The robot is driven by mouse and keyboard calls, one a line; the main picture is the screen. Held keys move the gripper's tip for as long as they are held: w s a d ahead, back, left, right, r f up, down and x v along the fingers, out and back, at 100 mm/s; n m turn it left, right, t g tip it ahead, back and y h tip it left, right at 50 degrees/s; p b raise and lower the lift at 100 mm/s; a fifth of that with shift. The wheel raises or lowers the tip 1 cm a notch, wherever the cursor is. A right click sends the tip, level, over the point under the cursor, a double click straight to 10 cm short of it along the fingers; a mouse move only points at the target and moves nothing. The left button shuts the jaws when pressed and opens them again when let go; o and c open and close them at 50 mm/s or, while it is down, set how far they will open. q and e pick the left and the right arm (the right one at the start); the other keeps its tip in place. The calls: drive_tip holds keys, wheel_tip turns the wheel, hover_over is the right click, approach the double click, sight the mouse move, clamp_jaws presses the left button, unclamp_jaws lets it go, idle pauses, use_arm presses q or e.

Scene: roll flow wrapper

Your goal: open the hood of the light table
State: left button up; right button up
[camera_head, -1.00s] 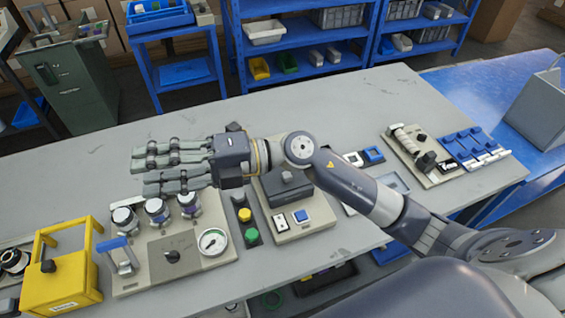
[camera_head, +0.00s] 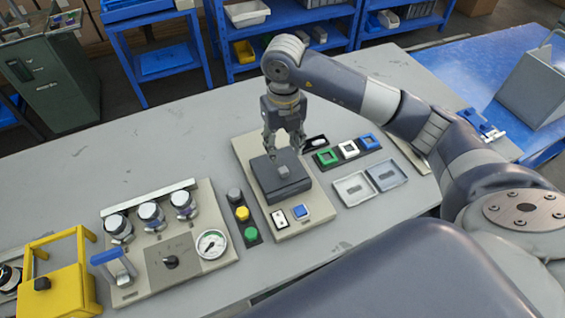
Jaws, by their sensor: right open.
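The light table (camera_head: 249,160) is a beige panel on the grey bench, in the middle of the head view. Its dark grey hood (camera_head: 268,187) lies down flat on the panel, with a small lighter knob (camera_head: 283,171) on top. A white switch and a blue button sit in front of the hood. My right gripper (camera_head: 285,147) points downward just above the hood, fingers apart on either side of the area over the knob. It holds nothing; whether a fingertip touches the hood I cannot tell. My left gripper is not in view.
Left of the light table stand a strip of round buttons (camera_head: 243,214), a panel with several capped knobs and a gauge (camera_head: 212,244), and a yellow frame (camera_head: 62,288). To the right are coloured switches (camera_head: 348,149) and two shallow trays (camera_head: 354,188). The bench's back left is clear.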

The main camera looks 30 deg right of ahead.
sight(283, 169)
wheel_tip(283, 169, down, 8)
drive_tip(key=shift+f+p, duration=0.2)
drive_tip(key=shift+p, duration=0.7)
